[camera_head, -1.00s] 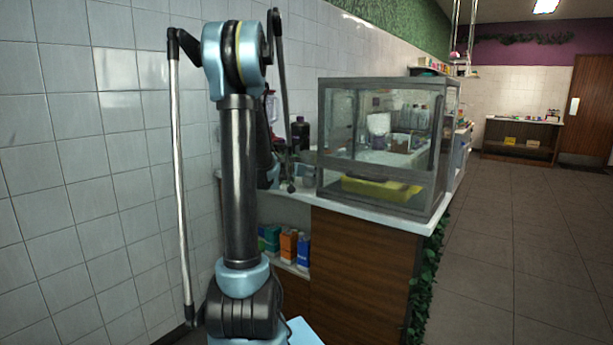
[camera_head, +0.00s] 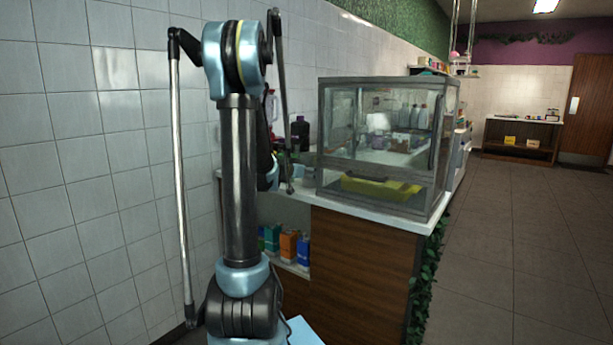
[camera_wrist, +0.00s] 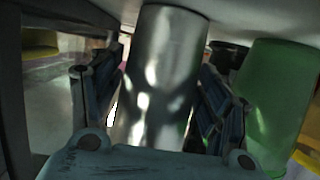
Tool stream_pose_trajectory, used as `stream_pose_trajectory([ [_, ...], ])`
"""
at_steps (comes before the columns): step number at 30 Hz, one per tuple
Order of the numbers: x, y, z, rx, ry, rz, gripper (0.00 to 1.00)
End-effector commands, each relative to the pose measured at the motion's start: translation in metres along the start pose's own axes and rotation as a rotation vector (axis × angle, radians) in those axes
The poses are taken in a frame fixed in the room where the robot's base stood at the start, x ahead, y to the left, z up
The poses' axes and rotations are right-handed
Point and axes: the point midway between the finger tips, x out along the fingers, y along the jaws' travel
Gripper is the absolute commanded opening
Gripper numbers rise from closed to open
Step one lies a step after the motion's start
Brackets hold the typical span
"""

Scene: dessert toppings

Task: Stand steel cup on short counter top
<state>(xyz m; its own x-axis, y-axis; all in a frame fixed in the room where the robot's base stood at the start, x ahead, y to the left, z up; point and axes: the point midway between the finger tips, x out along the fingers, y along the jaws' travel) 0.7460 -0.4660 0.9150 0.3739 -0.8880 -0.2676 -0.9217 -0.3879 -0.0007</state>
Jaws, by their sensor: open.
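The steel cup (camera_wrist: 168,60) is a shiny metal cylinder in the middle of the wrist view. It stands between the two dark fingers of my gripper (camera_wrist: 160,92), one on each side. My gripper is open, and gaps show beside the cup lower down. The wrist picture looks turned over, with a pale counter surface (camera_wrist: 235,12) along the top where the cup meets it. In the head view my arm hides most of the gripper, and I cannot make out the cup there.
A green container (camera_wrist: 272,95) stands close to the right finger in the wrist view. In the head view a glass display case (camera_head: 375,120) with a yellow tray (camera_head: 385,190) fills much of the counter (camera_head: 375,215). A tiled wall is close at left; open floor lies right.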

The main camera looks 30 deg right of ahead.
Motion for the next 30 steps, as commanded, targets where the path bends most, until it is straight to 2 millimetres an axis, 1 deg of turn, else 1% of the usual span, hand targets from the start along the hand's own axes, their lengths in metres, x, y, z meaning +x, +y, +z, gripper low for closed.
stream_pose_trajectory([
  [5,-0.022,0.0,0.0,-0.001,0.0,-0.001,0.69],
  [15,-0.074,0.0,0.001,-0.001,0.0,-0.002,0.69],
  [21,-0.1,-0.001,0.0,-0.001,0.0,-0.002,0.69],
  [26,-0.111,0.0,0.0,-0.001,0.0,0.0,0.69],
  [30,-0.115,0.0,0.0,0.0,0.0,0.0,0.69],
])
